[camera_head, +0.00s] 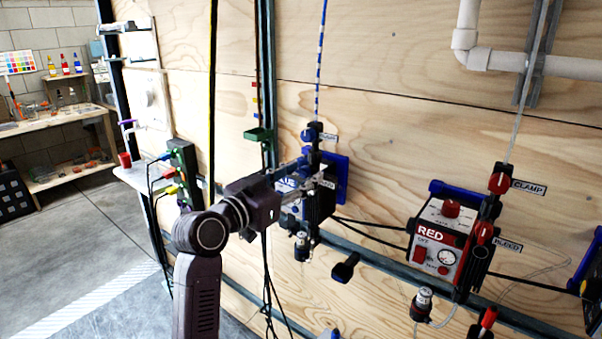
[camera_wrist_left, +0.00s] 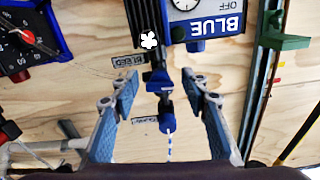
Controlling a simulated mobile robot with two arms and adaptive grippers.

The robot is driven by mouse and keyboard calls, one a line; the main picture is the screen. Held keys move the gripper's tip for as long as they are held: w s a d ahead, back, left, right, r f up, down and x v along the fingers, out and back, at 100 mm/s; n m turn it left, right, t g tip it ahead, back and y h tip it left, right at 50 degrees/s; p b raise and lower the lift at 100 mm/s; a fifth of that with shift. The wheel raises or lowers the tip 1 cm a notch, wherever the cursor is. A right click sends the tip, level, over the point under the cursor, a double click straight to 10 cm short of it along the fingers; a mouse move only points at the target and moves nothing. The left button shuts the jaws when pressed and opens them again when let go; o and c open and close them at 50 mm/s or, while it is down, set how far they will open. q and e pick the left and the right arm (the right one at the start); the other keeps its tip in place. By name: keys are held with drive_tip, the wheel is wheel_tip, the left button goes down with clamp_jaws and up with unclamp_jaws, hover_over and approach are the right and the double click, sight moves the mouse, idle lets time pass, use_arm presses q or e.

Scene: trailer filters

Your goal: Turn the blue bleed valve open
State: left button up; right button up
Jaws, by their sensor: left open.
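The blue unit (camera_head: 341,178) hangs on the plywood wall, partly hidden behind my left gripper (camera_head: 312,178) in the head view. In the left wrist view its BLUE panel (camera_wrist_left: 213,22) appears upside down at the top. The blue bleed valve (camera_wrist_left: 157,80) sits on the black block beside a label reading BLEED (camera_wrist_left: 125,60). My left gripper (camera_wrist_left: 159,84) is open, with one finger on each side of this valve in the picture; I see no contact, and depth is unclear. The blue clamp knob (camera_wrist_left: 167,123) is just below it, by the striped line. My right gripper is not in view.
A red unit (camera_head: 437,243) with clamp and bleed knobs hangs to the right. A green bracket (camera_head: 259,135) sits on the rail left of the blue unit. Black cables run between the units. A dark blue-black handle (camera_head: 345,268) hangs below the blue unit.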

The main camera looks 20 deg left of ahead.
use_arm(q)
drive_tip(key=shift+w, duration=0.1)
drive_tip(key=c, duration=0.7)
clamp_jaws()
drive_tip(key=shift+r+n+p, duration=0.1)
drive_tip(key=shift+n+p, duration=0.2)
drive_tip(key=shift+p, duration=0.15)
drive_tip(key=shift+n, duration=0.4)
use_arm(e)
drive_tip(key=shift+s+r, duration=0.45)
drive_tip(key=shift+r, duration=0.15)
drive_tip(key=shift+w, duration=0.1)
use_arm(q)
drive_tip(key=o, duration=0.7)
unclamp_jaws()
